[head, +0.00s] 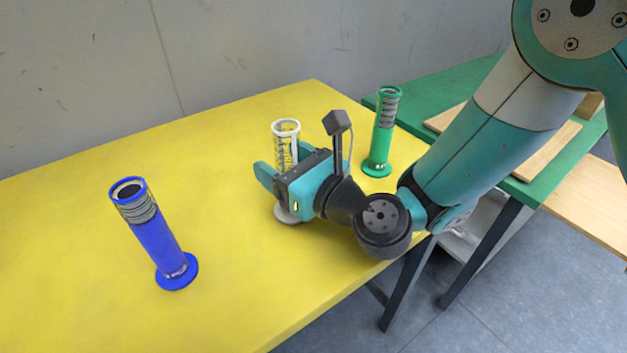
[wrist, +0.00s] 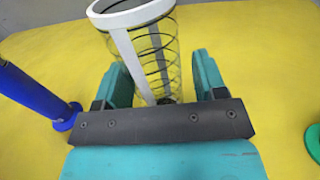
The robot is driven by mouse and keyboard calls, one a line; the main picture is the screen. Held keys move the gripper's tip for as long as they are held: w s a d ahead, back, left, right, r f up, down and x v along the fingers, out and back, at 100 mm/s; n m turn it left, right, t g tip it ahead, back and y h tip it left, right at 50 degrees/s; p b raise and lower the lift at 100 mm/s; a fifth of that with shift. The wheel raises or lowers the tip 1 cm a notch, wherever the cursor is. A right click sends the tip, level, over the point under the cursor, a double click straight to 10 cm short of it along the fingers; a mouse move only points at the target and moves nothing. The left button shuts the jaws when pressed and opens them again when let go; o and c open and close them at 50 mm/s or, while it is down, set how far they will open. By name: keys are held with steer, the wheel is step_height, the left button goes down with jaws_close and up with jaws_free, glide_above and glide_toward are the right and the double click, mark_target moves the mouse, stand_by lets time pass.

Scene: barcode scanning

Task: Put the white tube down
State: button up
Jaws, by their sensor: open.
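The white tube (head: 286,128) stands upright on the yellow table, its round white base (head: 287,215) partly hidden behind my gripper. My gripper (head: 274,161) reaches in low from the right with its fingers around the tube. In the wrist view the tube (wrist: 141,32) rises between the two teal fingers of my gripper (wrist: 165,82). The fingers are open, with a visible gap at the right side of the tube. The tube's lower end is hidden by the gripper body.
A blue tube (head: 157,238) stands on the yellow table (head: 90,200) at the left front. A green tube (head: 381,135) stands behind my gripper near the right edge. A green table (head: 450,85) with wooden boards is beyond.

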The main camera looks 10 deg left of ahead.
steer(key=b+v, duration=0.6)
steer(key=f+b+v, duration=0.1)
steer(key=b+v, duration=0.2)
steer(key=shift+s+r+b, duration=0.15)
steer(key=shift+r+b, duration=0.15)
steer(key=shift+b, duration=0.15)
steer(key=shift+b+v, duration=1.15)
steer(key=shift+b, duration=0.2)
steer(key=shift+r, duration=0.2)
